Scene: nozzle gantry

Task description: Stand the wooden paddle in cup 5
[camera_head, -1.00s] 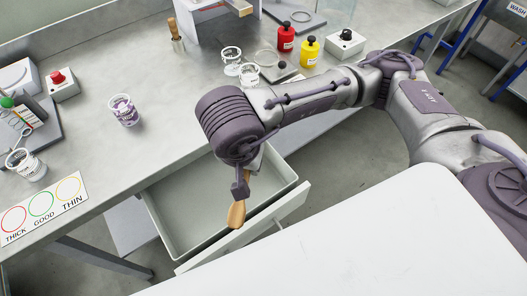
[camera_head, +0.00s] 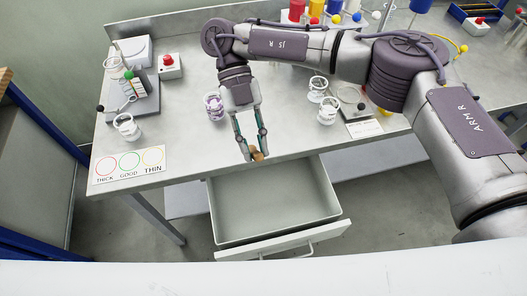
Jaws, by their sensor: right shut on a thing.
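My right gripper (camera_head: 254,146) reaches down from its arm over the front edge of the bench. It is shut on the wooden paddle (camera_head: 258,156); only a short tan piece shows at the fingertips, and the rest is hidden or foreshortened. A cup with purple contents (camera_head: 213,107) stands just left of the gripper. Two clear cups stand to the right, one behind (camera_head: 318,84) and one in front (camera_head: 327,112). Another clear cup (camera_head: 127,127) stands at the left. The cup labels are too small to read, so I cannot tell which is cup 5. My left gripper is out of view.
An open, empty-looking drawer (camera_head: 222,228) juts out below the bench edge. A THICK/GOOD/THIN card (camera_head: 129,167) lies at the bench's front left. A grey stand (camera_head: 142,102) and a red-button box (camera_head: 170,67) are behind it. The bench top (camera_head: 185,137) is clear between card and gripper.

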